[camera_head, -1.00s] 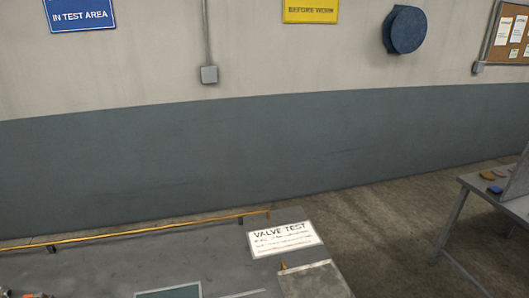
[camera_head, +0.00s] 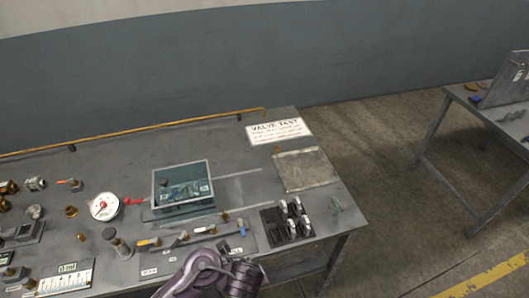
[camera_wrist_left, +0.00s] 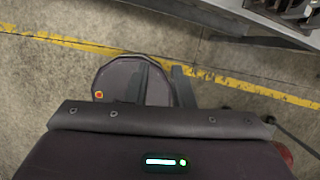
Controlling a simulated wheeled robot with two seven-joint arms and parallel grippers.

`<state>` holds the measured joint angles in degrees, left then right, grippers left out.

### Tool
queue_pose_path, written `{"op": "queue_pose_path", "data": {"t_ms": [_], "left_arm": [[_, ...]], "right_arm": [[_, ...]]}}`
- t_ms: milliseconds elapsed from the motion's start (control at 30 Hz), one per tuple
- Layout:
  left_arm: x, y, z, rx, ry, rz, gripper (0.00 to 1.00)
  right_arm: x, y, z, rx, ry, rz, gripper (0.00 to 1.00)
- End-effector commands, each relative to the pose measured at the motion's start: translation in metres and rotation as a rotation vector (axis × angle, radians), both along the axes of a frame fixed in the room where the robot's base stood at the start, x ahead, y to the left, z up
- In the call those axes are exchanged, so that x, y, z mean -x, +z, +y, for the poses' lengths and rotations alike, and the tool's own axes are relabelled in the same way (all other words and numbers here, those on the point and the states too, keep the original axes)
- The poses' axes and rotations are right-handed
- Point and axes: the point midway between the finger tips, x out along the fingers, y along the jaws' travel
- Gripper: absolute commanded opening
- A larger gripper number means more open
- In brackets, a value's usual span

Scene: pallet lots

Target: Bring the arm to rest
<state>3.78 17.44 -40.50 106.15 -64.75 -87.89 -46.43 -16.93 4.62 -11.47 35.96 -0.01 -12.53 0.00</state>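My left gripper (camera_wrist_left: 162,82) shows in the left wrist view, pointing over the bare floor. Its two grey fingers stand apart with nothing visible between them. A purple arm link of mine (camera_head: 218,277) shows at the bottom middle of the head view, in front of the bench's near edge; I cannot tell which arm it belongs to. No gripper shows in the head view, and my right gripper is out of sight.
A grey workbench (camera_head: 235,138) carries a glass-sided bin (camera_head: 183,207), a gauge (camera_head: 104,206), a black holder (camera_head: 283,224), a valve test sheet (camera_head: 279,131) and several fittings. A second table (camera_head: 463,97) stands right. Floor (camera_head: 390,185) between them is clear.

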Motion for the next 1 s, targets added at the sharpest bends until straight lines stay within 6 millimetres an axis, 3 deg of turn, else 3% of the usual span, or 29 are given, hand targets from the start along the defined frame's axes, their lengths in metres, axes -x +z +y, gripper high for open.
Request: {"op": "queue_pose_path", "data": {"t_ms": [167,367,467,567,700,800,900,1000], "left_arm": [[0.007,-0.046,-0.001,0.081,0.171,0.092,0.21],[0.017,-0.117,-0.003,0.210,0.486,0.222,0.21],[0.025,-0.167,0.000,0.287,0.717,0.290,0.21],[0.039,-0.233,0.010,0.368,1.026,0.352,0.21],[0.069,-0.332,0.041,0.460,1.512,0.366,0.21],[0.102,-0.393,0.073,0.491,1.815,0.315,0.21],[0.143,-0.440,0.107,0.499,2.064,0.228,0.21],[0.182,-0.472,0.137,0.497,2.241,0.132,0.21]], "right_arm": [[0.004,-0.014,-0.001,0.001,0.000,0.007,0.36],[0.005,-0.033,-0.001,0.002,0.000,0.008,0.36],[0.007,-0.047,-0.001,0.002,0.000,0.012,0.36],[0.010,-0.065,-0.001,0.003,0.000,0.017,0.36],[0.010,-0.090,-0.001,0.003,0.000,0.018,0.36],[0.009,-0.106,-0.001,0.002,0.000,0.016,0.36],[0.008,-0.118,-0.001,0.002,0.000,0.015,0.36],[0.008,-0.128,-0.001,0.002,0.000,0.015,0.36]]}}
